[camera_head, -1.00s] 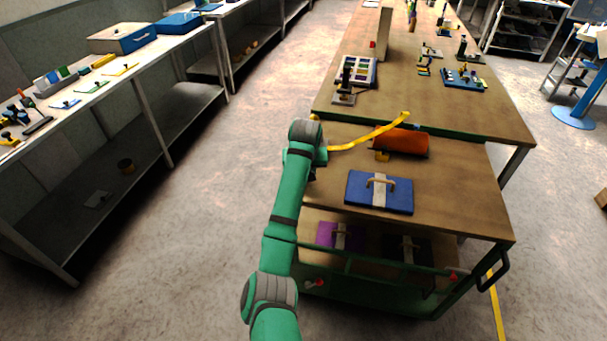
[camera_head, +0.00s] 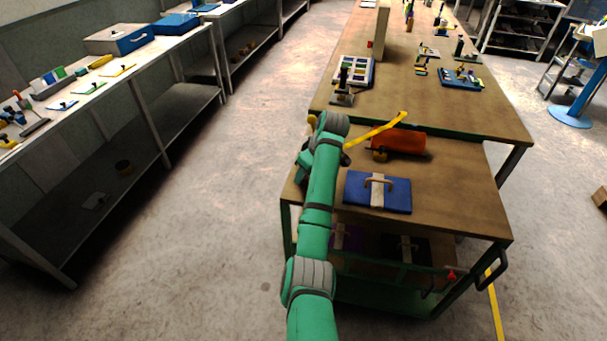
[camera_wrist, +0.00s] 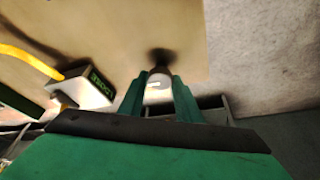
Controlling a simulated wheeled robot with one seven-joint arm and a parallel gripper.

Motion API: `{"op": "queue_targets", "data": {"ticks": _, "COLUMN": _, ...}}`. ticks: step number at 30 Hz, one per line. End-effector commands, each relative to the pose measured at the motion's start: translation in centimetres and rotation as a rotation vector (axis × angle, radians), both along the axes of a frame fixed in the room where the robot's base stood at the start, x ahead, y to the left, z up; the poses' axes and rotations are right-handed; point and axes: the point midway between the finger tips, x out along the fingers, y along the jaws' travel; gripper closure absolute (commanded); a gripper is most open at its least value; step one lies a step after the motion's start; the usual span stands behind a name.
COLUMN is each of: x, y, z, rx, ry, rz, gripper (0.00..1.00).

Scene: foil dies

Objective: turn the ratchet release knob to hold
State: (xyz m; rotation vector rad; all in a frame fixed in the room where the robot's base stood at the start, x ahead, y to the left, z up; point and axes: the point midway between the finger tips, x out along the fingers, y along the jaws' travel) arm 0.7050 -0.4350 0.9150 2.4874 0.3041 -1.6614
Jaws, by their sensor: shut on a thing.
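In the wrist view, my gripper (camera_wrist: 160,92) has its two green fingers closed around a round, pale-topped knob (camera_wrist: 158,80), which appears to be the ratchet release knob. A dark patch lies just beyond it on the tan surface. A pale block (camera_wrist: 82,88) with green lettering on a dark face sits to the left, and a yellow strap (camera_wrist: 28,60) runs to it. The lettering is too blurred to read surely. In the head view my arm hides the knob and fingers, and the yellow strap (camera_head: 375,131) lies on the cart top.
The cart top (camera_head: 465,200) also carries an orange roll (camera_head: 405,141) and a blue plate with a handle (camera_head: 360,197). A workbench (camera_head: 480,115) with several fixtures stands behind. Open floor (camera_head: 215,200) lies to the left, before a shelf bench.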

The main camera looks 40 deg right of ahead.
Motion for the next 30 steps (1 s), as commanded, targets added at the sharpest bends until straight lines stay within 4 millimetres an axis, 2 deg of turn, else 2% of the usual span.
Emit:
{"op": "queue_targets", "data": {"ticks": 9, "x": 0.03, "y": -0.15, "z": 0.13, "rx": -0.001, "ry": -0.001, "rz": 0.079, "gripper": 0.91}}
{"op": "queue_targets", "data": {"ticks": 22, "x": 0.09, "y": -0.07, "z": 0.12, "rx": -0.002, "ry": -0.002, "rz": 0.087, "gripper": 0.91}}
{"op": "queue_targets", "data": {"ticks": 23, "x": 0.10, "y": -0.07, "z": 0.11, "rx": -0.002, "ry": -0.002, "rz": 0.087, "gripper": 0.64}}
{"op": "queue_targets", "data": {"ticks": 24, "x": 0.10, "y": -0.06, "z": 0.11, "rx": -0.002, "ry": -0.002, "rz": 0.087, "gripper": 0.55}}
{"op": "queue_targets", "data": {"ticks": 25, "x": 0.10, "y": -0.05, "z": 0.10, "rx": -0.001, "ry": -0.001, "rz": 0.087, "gripper": 0.51}}
{"op": "queue_targets", "data": {"ticks": 30, "x": 0.06, "y": -0.06, "z": 0.05, "rx": -0.001, "ry": 0.000, "rz": 0.086, "gripper": 0.51}}
